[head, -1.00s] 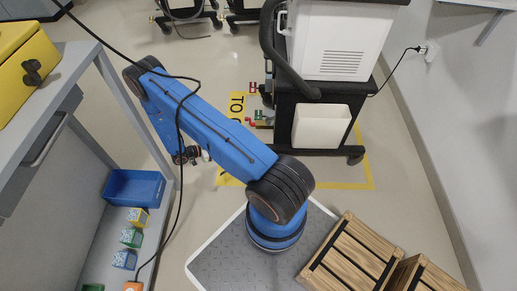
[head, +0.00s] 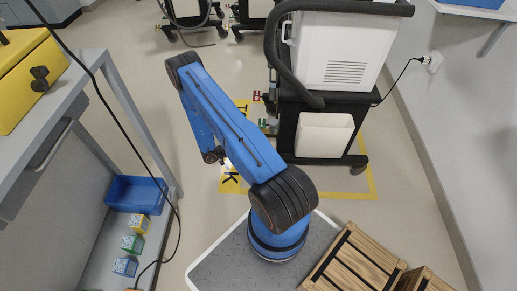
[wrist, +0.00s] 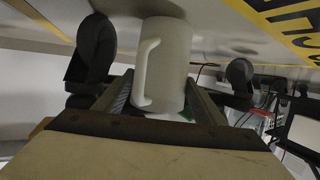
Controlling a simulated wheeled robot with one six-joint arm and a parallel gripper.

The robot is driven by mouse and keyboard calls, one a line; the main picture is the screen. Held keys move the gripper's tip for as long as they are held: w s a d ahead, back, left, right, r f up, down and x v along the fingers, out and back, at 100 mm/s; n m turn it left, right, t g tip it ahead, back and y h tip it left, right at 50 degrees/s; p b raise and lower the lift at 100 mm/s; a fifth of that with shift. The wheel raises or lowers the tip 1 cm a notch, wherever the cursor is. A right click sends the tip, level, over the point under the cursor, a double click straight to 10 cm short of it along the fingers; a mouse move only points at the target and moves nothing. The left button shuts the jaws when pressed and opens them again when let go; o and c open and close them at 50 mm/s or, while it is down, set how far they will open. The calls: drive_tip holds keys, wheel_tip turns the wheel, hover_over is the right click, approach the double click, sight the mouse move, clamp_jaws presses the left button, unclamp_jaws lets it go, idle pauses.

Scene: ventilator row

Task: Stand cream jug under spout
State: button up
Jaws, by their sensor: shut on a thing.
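A white cream jug (wrist: 172,55) with a handle on its left side fills the middle of the wrist view. My gripper (wrist: 163,98) is shut on it, with one finger on each side of its body. The wrist view looks turned over, with floor and yellow marking at the top. In the head view my blue arm reaches forward over the floor, and neither the jug nor my fingers can be made out there. I cannot make out a spout in either view.
A ventilator cart (head: 335,60) stands ahead, right of my arm. At left are a grey bench (head: 75,85) with a yellow case (head: 30,75), and a blue bin (head: 135,193) beside small boxes. Wooden crates (head: 350,262) stand at front right. A black cable hangs at left.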

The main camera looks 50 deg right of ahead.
drive_tip(key=shift+s+d, duration=0.3)
drive_tip(key=shift+d, duration=0.25)
drive_tip(key=shift+s+d, duration=0.3)
drive_tip(key=shift+d, duration=0.3)
drive_tip(key=shift+s+d, duration=0.25)
drive_tip(key=shift+d, duration=0.35)
drive_tip(key=shift+a+f, duration=0.15)
drive_tip(key=shift+f, duration=0.4)
drive_tip(key=shift+w+f, duration=0.1)
drive_tip(key=shift+f, duration=0.1)
drive_tip(key=shift+f, duration=0.15)
drive_tip(key=o, duration=1.1)
drive_tip(key=shift+c, duration=0.2)
